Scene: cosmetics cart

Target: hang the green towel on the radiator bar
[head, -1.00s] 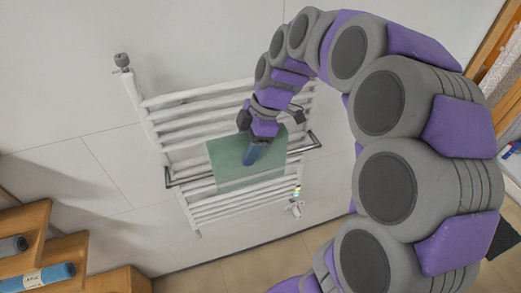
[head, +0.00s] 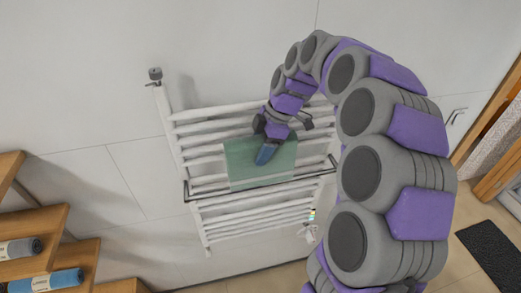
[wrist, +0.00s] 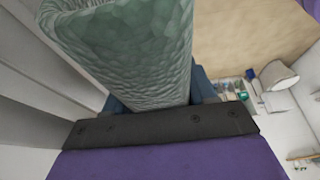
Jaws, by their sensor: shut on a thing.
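The green towel (head: 248,172) hangs flat in front of the white radiator (head: 178,140) in the head view. Its lower edge lies near the dark rail (head: 206,194) that sticks out from the radiator; I cannot tell whether they touch. My gripper (head: 266,156) is shut on the towel, its blue fingers pointing down over the towel's face. In the wrist view the towel (wrist: 135,50) rises as a curved, textured sheet between the blue fingers (wrist: 160,95) and hides much of the scene behind. The towel's back side is hidden.
A dark mat (head: 490,250) lies on the floor at right. The wall left of the radiator is clear.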

